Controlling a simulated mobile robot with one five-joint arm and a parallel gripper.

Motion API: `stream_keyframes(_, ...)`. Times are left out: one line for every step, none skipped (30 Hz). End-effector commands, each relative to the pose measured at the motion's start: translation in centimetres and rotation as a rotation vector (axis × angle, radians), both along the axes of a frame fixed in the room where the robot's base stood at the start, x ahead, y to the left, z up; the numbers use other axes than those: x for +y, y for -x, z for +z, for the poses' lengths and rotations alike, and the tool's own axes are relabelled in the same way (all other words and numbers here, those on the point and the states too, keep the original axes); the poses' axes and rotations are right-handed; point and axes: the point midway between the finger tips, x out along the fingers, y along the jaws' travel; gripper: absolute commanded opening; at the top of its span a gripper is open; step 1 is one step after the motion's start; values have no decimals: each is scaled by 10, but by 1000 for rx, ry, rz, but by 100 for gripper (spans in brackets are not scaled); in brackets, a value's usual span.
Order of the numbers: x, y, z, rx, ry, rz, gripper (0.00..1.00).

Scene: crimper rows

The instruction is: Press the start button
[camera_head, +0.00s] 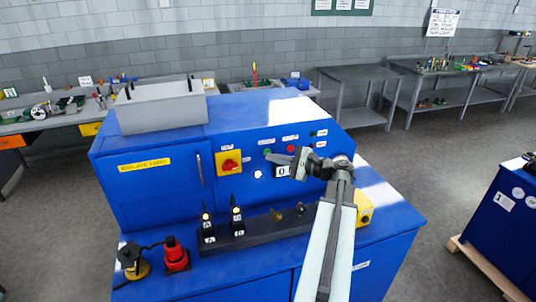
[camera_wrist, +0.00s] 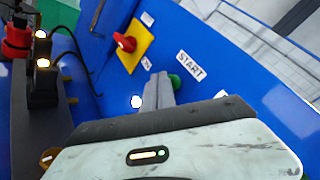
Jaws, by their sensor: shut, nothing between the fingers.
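The green start button (camera_wrist: 175,81) is on the blue machine's front panel, just below and left of the START label (camera_wrist: 191,66). In the head view the green button (camera_head: 267,152) shows just beyond my gripper's tip. My gripper (camera_head: 270,157) is shut and empty and reaches left across the panel. In the wrist view its fingertips (camera_wrist: 158,76) lie beside the button, on its left, and seem to cover part of its edge. I cannot tell whether they touch it.
A red rotary switch on a yellow plate (camera_head: 229,162) is left of the button. A white lit button (camera_head: 258,174) is below it, a red button (camera_head: 290,150) to its right.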

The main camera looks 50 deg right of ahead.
Motion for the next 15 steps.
stream_keyframes(0,0,0,0,0,0,0)
stream_keyframes(0,0,0,0,0,0,0)
stream_keyframes(-1,-1,0,0,0,0,0)
stream_keyframes(-1,-1,0,0,0,0,0)
stream_keyframes(-1,-1,0,0,0,0,0)
stream_keyframes(-1,-2,0,0,0,0,0)
stream_keyframes(-1,-3,0,0,0,1,0)
stream_keyframes(-1,-3,0,0,0,1,0)
stream_keyframes(-1,-3,0,0,0,1,0)
stream_keyframes(-2,-4,0,0,0,1,0)
stream_keyframes(-2,-4,0,0,0,1,0)
stream_keyframes(-2,-4,0,0,0,1,0)
stream_keyframes(-2,-5,0,0,0,1,0)
stream_keyframes(-2,-5,0,0,0,1,0)
stream_keyframes(-3,-6,0,0,0,1,0)
